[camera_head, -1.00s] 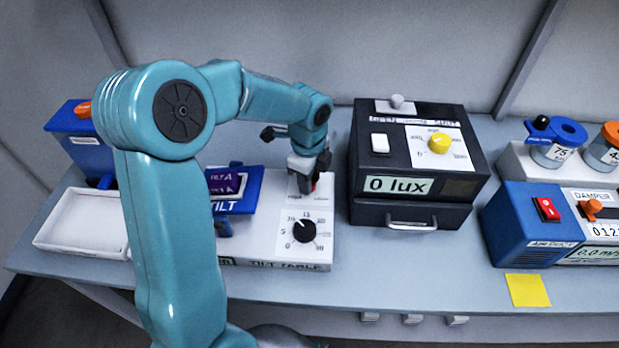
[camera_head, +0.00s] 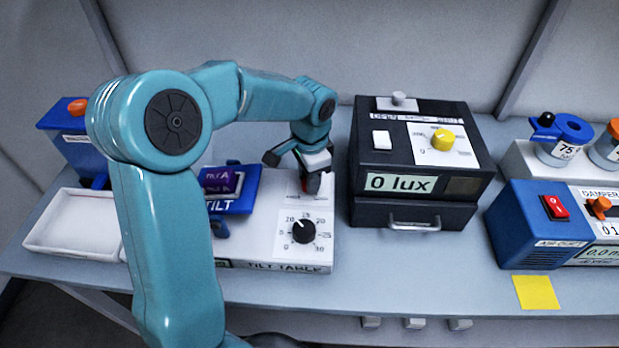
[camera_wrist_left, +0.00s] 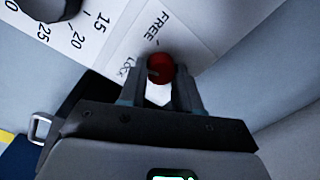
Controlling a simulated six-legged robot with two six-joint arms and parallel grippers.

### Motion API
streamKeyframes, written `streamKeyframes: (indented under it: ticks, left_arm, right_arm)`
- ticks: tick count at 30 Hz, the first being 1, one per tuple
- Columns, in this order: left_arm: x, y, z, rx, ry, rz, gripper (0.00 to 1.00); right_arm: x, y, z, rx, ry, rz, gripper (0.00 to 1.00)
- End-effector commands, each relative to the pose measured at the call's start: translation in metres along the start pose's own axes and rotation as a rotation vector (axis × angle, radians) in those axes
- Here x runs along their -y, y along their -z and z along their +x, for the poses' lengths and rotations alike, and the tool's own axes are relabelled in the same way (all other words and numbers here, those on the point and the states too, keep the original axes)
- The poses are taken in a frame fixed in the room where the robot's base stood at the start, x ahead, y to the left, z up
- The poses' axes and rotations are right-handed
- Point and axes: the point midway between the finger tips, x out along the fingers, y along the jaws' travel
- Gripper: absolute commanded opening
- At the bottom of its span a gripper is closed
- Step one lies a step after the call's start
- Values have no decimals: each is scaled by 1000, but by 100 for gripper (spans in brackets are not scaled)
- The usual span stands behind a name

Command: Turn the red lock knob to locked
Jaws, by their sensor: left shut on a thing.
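The red lock knob (camera_wrist_left: 160,67) is on the white panel of the tilt table (camera_head: 262,248), between the printed words FREE and LOCK. My left gripper (camera_wrist_left: 161,84) is shut on the red knob from above, with one finger on each side of it. In the head view the left gripper (camera_head: 313,178) covers most of the knob, and only a little red shows under the fingers. My right gripper is in neither view now.
A black numbered dial (camera_head: 303,231) sits just in front of the red knob. The blue tilt platform (camera_head: 240,203) is to the left, with a white tray (camera_head: 75,222) beyond it. The black lux box (camera_head: 415,160) stands close on the right.

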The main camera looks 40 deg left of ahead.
Motion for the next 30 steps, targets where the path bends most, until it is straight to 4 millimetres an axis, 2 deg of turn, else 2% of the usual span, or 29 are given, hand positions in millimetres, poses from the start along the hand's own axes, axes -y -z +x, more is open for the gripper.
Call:
streamKeyframes:
  ticks: [6, 15, 30]
  left_arm:
    - [2, 0, -2, 5, 6, -191, 2]
    - [2, 0, -2, 12, 6, -387, 2]
    - [2, 0, -3, 16, 5, -493, 2]
  right_arm:
    - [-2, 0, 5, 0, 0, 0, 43]
    - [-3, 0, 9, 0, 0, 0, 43]
    - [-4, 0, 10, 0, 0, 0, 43]
